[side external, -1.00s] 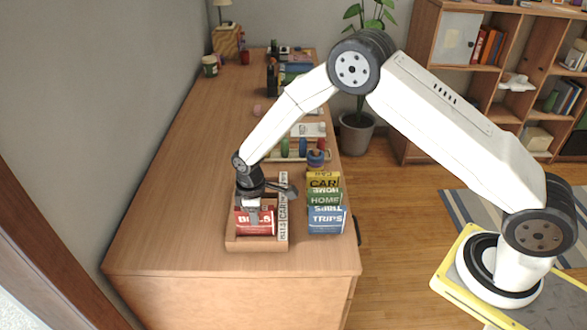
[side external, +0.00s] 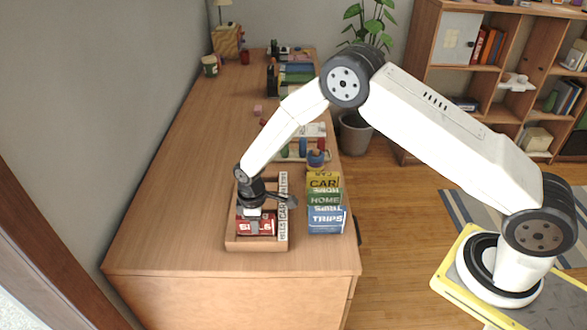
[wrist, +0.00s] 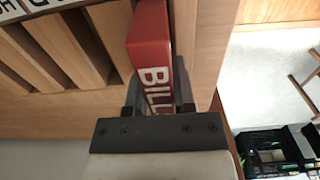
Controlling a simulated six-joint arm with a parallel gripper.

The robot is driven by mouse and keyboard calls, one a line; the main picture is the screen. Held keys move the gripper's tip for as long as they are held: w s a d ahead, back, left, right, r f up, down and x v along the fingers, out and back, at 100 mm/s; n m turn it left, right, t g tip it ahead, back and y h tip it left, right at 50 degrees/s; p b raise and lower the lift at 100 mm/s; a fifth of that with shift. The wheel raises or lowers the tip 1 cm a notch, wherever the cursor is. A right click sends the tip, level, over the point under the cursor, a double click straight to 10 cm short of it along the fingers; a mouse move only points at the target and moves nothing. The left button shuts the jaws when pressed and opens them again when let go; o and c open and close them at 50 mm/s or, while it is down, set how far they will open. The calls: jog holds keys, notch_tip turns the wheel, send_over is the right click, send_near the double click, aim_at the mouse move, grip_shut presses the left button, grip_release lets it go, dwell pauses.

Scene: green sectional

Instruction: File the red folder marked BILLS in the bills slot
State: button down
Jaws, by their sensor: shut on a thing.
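The red folder marked BILLS (side external: 262,226) is upright at the front end of the wooden rack (side external: 257,244). Its lower part is hidden behind the rack's front wall, so it appears to be down in the front slot. My gripper (side external: 254,210) is over the rack, shut on the folder. The wrist view also shows the red folder (wrist: 150,32) between my gripper's fingers (wrist: 158,95), with wooden dividers to its left. A white label strip (side external: 283,208) runs along the rack's right side, with BILLS at the front end. The folder's bottom edge is hidden.
Yellow CAR (side external: 323,181), green HOME (side external: 324,199) and blue TRIPS (side external: 326,219) folders stand right of the rack near the desk's edge. A blue pot-like object (side external: 316,158) and a tray of coloured pieces stand behind. The desk (side external: 190,190) is clear on the left.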

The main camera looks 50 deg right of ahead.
jog(key=shift+c, duration=1.8)
grip_release()
jog(key=shift+r, duration=3.9)
jog(key=shift+r, duration=0.1)
jog(key=shift+s+d+r, duration=0.2)
jog(key=s+d+r+m+t, duration=0.1)
jog(key=s+d+r+m, duration=0.3)
jog(key=s, duration=0.6)
jog(key=s+d+r+m+t, duration=0.1)
jog(key=s+d+r+m, duration=0.4)
jog(key=s, duration=0.6)
notch_tip(320, 180, up, 2)
jog(key=shift+s+d+r+t, duration=0.15)
jog(key=shift+d+t, duration=0.15)
jog(key=shift+d, duration=0.3)
